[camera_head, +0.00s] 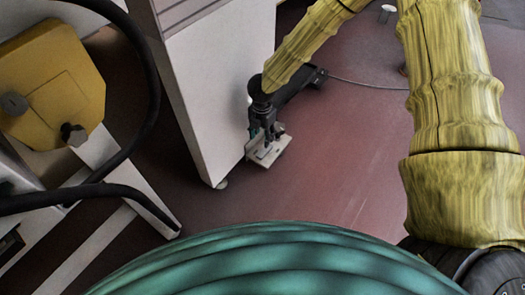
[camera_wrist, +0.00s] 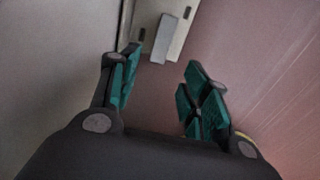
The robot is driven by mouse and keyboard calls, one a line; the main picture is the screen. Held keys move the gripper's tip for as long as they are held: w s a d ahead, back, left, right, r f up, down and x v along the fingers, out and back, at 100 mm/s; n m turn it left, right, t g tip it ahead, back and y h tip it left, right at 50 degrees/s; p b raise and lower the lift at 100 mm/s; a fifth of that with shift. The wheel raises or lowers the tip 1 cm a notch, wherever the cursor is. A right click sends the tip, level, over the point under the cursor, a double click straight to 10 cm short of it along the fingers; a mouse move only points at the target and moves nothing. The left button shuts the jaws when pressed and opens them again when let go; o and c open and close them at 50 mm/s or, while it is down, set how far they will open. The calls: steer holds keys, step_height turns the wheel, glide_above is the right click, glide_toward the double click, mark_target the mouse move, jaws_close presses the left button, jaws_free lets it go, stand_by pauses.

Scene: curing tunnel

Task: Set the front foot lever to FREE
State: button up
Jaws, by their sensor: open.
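The foot lever is a small grey bar (camera_wrist: 163,38) on a pale plate (camera_wrist: 180,44) low beside a white cabinet. The lever lies beyond the fingertips, roughly in line with the gap. I cannot tell whether a finger touches it, and no FREE marking is readable.
The white cabinet (camera_head: 215,85) stands directly left of my gripper, its wall close to the left finger. A thin cable (camera_head: 365,84) lies on the floor. The reddish floor (camera_head: 345,160) at right is clear.

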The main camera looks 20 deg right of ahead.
mark_target(262, 153)
step_height(262, 153, down, 10)
steer(key=b, duration=0.4)
steer(key=shift+r+b, duration=0.1)
steer(key=shift+b, duration=0.25)
steer(key=shift+c, duration=0.2)
steer(key=c, duration=1)
